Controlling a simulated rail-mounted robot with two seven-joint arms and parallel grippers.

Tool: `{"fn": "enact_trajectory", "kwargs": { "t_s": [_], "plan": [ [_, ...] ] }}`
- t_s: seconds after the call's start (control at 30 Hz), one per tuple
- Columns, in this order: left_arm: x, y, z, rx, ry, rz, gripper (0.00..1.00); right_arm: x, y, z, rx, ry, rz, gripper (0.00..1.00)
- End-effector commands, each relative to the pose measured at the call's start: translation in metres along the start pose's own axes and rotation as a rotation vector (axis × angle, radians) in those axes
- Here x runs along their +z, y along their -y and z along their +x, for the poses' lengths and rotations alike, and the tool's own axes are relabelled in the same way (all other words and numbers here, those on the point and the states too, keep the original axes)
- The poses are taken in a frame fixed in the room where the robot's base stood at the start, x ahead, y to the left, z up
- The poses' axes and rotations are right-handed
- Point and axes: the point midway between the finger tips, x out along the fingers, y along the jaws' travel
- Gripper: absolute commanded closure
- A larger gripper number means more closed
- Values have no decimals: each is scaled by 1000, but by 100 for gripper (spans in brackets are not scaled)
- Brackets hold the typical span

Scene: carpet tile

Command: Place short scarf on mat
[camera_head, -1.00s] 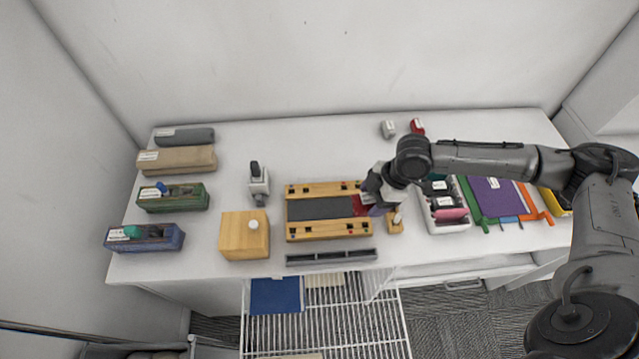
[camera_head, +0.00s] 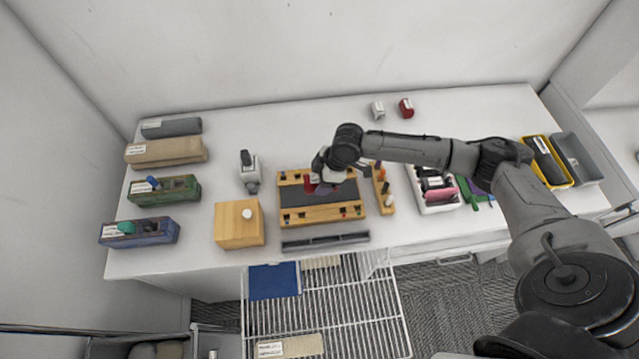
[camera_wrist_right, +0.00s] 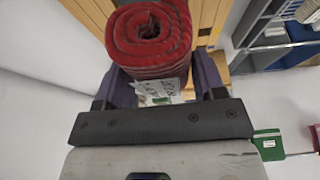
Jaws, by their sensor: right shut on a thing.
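The short scarf, a red ribbed roll with a white label, shows large between the jaws of my right gripper (camera_wrist_right: 152,88) in the right wrist view, with its coiled end (camera_wrist_right: 148,32) facing up. In the head view, my right gripper (camera_head: 318,180) is over the upper part of the wooden frame with a dark grey mat (camera_head: 318,197). A red bit of the scarf (camera_head: 309,184) shows beside the gripper. The gripper is shut on the scarf. I cannot tell whether the scarf touches the mat. My left gripper is not in view.
A wooden block (camera_head: 239,230) stands left of the frame and a narrow peg holder (camera_head: 383,190) right of it. A dark grey bar (camera_head: 325,242) lies in front. Several long boxes and rolls line the table's left side.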

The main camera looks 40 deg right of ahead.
Motion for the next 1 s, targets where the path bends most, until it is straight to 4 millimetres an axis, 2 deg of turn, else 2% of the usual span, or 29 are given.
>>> {"fn": "enact_trajectory", "kwargs": {
  "t_s": [0.17, 0.5, 0.97, 1.0],
  "plan": [
    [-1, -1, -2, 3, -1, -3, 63, -3, -3, 7, 0, 0, 0, 63],
    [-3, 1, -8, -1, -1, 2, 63, 12, -2, 40, 0, 2, 0, 63],
    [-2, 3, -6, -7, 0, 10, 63, 14, -2, 46, 0, 0, -1, 63],
    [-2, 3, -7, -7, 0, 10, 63, 14, -2, 45, 0, 0, -2, 33]
  ]
}}
